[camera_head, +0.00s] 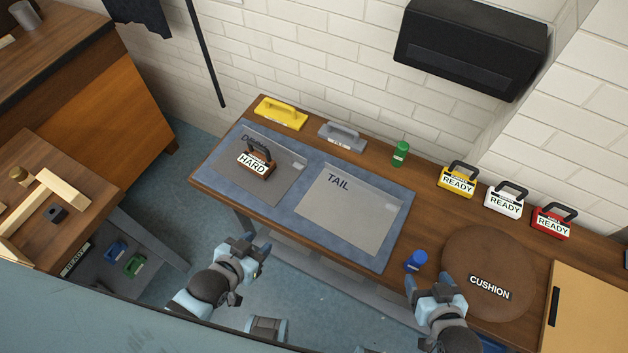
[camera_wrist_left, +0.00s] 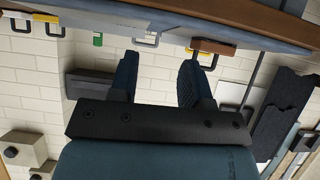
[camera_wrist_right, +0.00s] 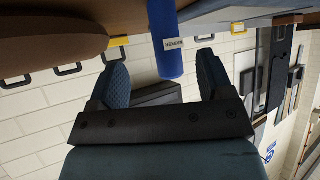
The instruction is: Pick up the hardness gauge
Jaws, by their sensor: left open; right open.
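A brown block with a black handle and a white HARD label (camera_head: 256,162) stands on the left grey sheet of the blue mat; I take it as the hardness gauge. It also shows upside down in the left wrist view (camera_wrist_left: 214,47), beyond the fingertips. My left gripper (camera_head: 250,246) is open and empty, off the table's front edge, below and apart from the block. My right gripper (camera_head: 428,284) is open and empty at the front edge, near a blue cylinder (camera_head: 415,261). That cylinder shows in the right wrist view (camera_wrist_right: 167,45), its small label unclear.
The blue mat (camera_head: 402,215) also bears a TAIL sheet (camera_head: 345,220). Yellow (camera_head: 281,113) and grey (camera_head: 342,137) handled tools and a green cylinder (camera_head: 400,154) stand behind. Several READY blocks (camera_head: 503,201) line the back right. A round brown CUSHION (camera_head: 480,250) lies right.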

